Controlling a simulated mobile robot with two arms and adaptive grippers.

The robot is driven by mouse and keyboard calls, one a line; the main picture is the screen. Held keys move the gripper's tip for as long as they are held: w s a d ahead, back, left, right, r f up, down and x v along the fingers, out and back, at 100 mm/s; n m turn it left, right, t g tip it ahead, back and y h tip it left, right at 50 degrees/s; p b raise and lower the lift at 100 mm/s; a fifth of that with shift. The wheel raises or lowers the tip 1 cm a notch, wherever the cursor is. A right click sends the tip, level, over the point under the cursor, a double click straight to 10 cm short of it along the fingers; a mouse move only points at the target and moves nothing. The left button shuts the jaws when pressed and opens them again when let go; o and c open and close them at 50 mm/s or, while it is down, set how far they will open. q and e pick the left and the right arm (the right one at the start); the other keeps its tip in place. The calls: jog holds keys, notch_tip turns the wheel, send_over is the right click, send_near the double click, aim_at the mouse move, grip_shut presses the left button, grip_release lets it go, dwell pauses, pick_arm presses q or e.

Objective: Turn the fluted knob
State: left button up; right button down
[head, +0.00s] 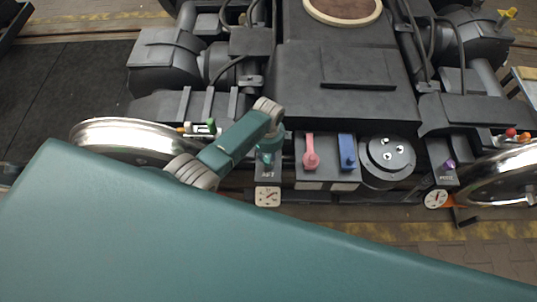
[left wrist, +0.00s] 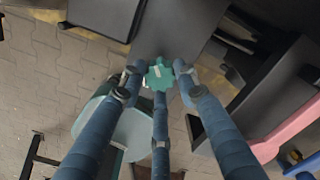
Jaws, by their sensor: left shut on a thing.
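The fluted knob is a small teal, lobed knob with a pale mark on its face, seen in the left wrist view (left wrist: 159,76). My left gripper (left wrist: 158,72) has its blue jointed fingers closed around the knob, touching its rim from several sides. In the head view my left gripper (head: 268,152) hangs down over a small dark box beside the pink lever, and largely hides the knob there. My right gripper is not in view.
A pink lever (head: 310,152) and a blue lever (head: 347,152) stand just right of my left gripper. A white dial gauge (head: 267,197) sits below it. A round dark cap (head: 388,158) and a purple knob (head: 449,165) lie further right. Metal wheels (head: 130,132) flank the bogie.

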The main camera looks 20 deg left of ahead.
pick_arm(q)
jog(key=n+p, duration=0.1)
jog(key=n, duration=0.5)
jog(key=shift+a+r+n+p, duration=0.1)
jog(key=shift+n+p, duration=0.2)
jog(key=shift+p, duration=0.1)
jog(key=n, duration=0.3)
jog(key=shift+n+p, duration=0.3)
jog(key=shift+p, duration=0.05)
jog(key=n, duration=0.3)
jog(key=shift+n+p, duration=0.3)
jog(key=n, duration=0.3)
jog(key=shift+n, duration=0.3)
jog(key=n, duration=0.3)
jog(key=shift+n+p, duration=0.3)
jog(key=n, duration=0.6)
jog(key=shift+s+n, duration=0.1)
jog(key=shift+n, duration=0.2)
